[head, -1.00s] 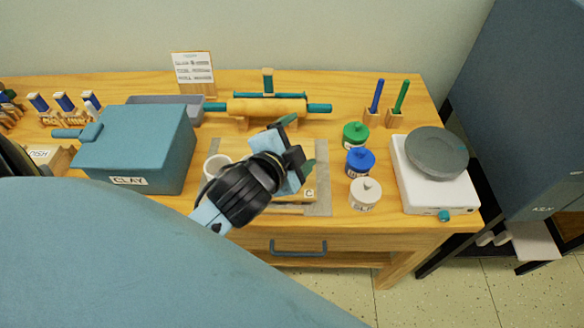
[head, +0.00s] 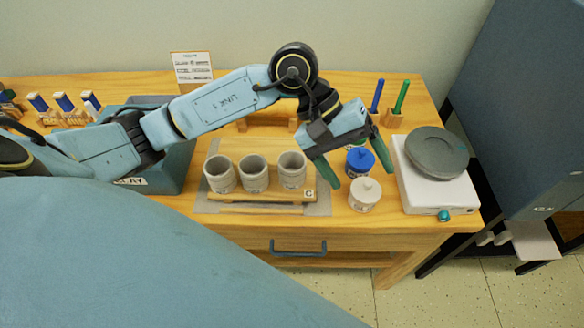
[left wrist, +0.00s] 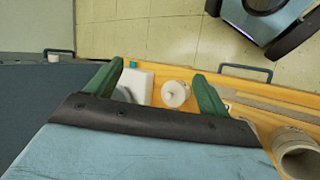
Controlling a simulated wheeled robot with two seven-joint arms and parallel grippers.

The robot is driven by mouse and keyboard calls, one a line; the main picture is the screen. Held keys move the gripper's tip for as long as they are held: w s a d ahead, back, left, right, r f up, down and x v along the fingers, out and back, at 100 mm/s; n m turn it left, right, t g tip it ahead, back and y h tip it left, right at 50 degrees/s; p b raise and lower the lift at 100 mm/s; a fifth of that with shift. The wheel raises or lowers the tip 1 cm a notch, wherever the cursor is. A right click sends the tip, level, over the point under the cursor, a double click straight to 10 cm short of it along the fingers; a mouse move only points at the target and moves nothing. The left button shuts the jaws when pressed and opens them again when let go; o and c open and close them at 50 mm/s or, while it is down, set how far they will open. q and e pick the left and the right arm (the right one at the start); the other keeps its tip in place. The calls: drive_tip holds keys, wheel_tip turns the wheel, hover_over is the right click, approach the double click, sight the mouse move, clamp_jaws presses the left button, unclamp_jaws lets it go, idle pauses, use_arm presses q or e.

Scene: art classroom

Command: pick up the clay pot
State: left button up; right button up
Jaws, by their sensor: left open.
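Three grey, open-topped clay pots stand in a row on a wooden board: a left one (head: 220,180), a middle one (head: 254,180) and a right one (head: 292,177). One of them shows at the lower right of the left wrist view (left wrist: 298,160). My left gripper (head: 360,176) is open and empty, right of the pots and over the lidded jars. A white lidded jar (head: 364,195) shows between its fingers in the left wrist view (left wrist: 176,94). A blue lidded jar (head: 360,161) stands behind the white one. My right gripper is not in view.
A white scale (head: 438,193) with a grey round plate stands at the right of the wooden table. A blue and a green pen (head: 401,96) stand upright behind it. A blue clay box (head: 180,170) is at the left, partly behind my arm.

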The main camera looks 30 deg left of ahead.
use_arm(q)
drive_tip(key=w+a+f+m+y, duration=0.1)
drive_tip(key=w+a+m+y, duration=0.2)
drive_tip(key=a+y, duration=0.85)
drive_tip(key=h, duration=0.3)
approach(292, 166)
drive_tip(key=s+d, duration=0.1)
drive_tip(key=s, duration=0.2)
drive_tip(key=shift+w+d+f, duration=0.1)
drive_tip(key=shift+f, duration=1.55)
drive_tip(key=shift+w+d+f, duration=0.1)
drive_tip(key=shift+f, duration=1.55)
drive_tip(key=shift+r, duration=0.1)
drive_tip(key=c, duration=1.1)
